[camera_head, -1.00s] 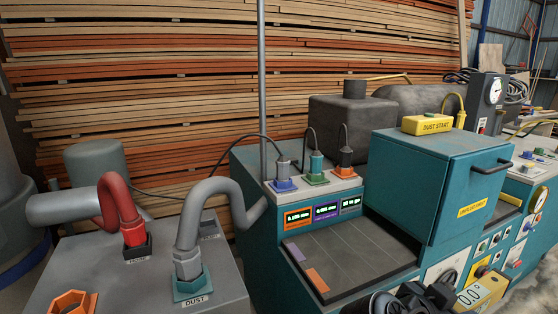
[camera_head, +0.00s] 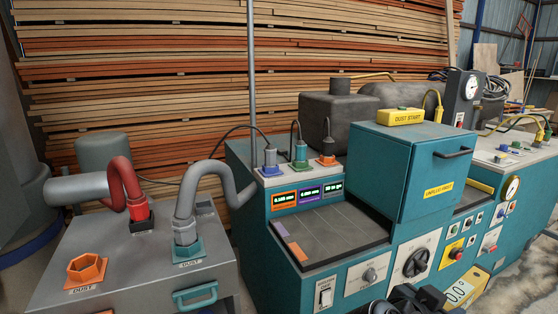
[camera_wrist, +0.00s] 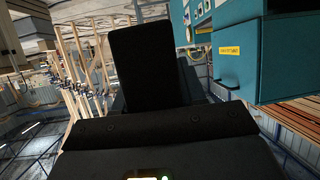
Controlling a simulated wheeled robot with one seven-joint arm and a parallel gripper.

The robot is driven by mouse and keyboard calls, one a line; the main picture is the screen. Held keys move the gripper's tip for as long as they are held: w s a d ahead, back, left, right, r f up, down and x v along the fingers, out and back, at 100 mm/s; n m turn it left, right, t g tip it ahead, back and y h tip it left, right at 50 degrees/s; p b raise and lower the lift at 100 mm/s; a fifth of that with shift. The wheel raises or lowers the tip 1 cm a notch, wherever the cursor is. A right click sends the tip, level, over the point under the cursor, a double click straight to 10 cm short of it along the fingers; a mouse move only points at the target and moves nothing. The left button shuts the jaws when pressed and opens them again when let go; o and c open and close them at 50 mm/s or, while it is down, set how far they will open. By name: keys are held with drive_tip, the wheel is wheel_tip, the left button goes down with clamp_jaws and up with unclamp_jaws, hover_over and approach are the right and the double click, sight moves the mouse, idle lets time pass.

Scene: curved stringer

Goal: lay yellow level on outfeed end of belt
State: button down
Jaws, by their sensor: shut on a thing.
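My gripper (camera_head: 425,302) is dark, partly cut off by the bottom edge, and shut on the level, in front of the teal machine. A dark flat bed (camera_head: 338,228), apparently the belt, runs under the teal hood. A short dark piece of it (camera_head: 470,198) shows right of the hood. In the wrist view my gripper's dark parts fill the middle; I cannot make out the level there.
The teal hood (camera_head: 404,175) stands over the bed, with a yellow dust start box (camera_head: 400,117) on top. Knobs and switches cover the machine's front. A grey dust unit (camera_head: 140,260) with red and grey hoses stands at left. Stacked boards fill the back.

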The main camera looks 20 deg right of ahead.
drive_tip(key=w+a+f+n+t+y, duration=0.4)
drive_tip(key=a+f+n+t+y, duration=0.2)
drive_tip(key=f, duration=0.5)
drive_tip(key=w+a+f+n+t+y, duration=0.4)
drive_tip(key=a+f+n+y, duration=0.3)
drive_tip(key=a+f+n, duration=0.3)
drive_tip(key=a+t, duration=0.1)
drive_tip(key=a, duration=0.1)
drive_tip(key=shift+a+f+t, duration=0.35)
drive_tip(key=shift+f+t, duration=0.05)
